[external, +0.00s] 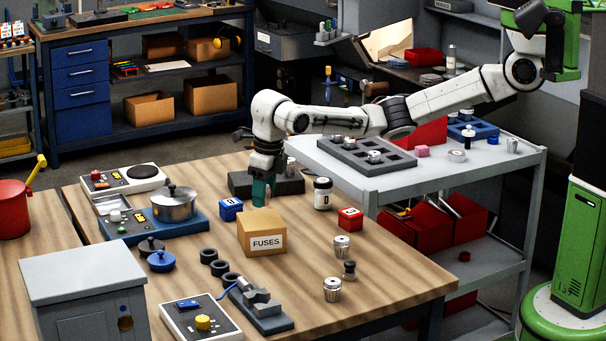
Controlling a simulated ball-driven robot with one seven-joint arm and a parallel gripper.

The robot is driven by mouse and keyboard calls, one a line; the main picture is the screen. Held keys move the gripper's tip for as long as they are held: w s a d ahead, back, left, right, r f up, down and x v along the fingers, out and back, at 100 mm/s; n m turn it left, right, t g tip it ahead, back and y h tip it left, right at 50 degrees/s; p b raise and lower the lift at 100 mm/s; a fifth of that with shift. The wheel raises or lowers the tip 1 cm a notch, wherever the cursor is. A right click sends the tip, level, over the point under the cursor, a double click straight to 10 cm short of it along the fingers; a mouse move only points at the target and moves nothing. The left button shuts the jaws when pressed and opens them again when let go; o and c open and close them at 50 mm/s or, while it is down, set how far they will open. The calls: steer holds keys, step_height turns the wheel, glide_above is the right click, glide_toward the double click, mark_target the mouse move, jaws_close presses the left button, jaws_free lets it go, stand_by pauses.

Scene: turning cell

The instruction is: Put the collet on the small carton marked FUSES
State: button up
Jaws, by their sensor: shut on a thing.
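The small carton (262,235) is a tan box with a white label reading FUSES, standing upright on the wooden table. My gripper (261,196) points down with teal fingers at the carton's back edge; I cannot tell whether it is above or just behind the top. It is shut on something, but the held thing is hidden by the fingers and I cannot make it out. Two silver, slotted, tapered pieces that look like collets stand on the table to the right, one farther back (342,246) and one nearer (332,289). No collet shows on the carton.
A blue cube (230,209) stands close left of the carton. A white jar (322,194) and a red cube (350,218) stand to its right. A dark block (240,184) lies behind my gripper. Black rings (208,256) and a small vise (262,303) are in front.

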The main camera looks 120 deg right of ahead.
steer(key=shift+w+d+f, duration=0.1)
steer(key=shift+w+f, duration=0.25)
steer(key=shift+f, duration=0.05)
steer(key=shift+f+p, duration=0.55)
steer(key=shift+f, duration=0.9)
steer(key=shift+f, duration=0.15)
steer(key=o, duration=1.1)
steer(key=shift+o, duration=0.2)
steer(key=r, duration=0.4)
steer(key=r+b, duration=0.1)
steer(key=r, duration=0.3)
steer(key=s+a+r+b, duration=0.1)
steer(key=r, duration=0.3)
steer(key=shift+r, duration=0.15)
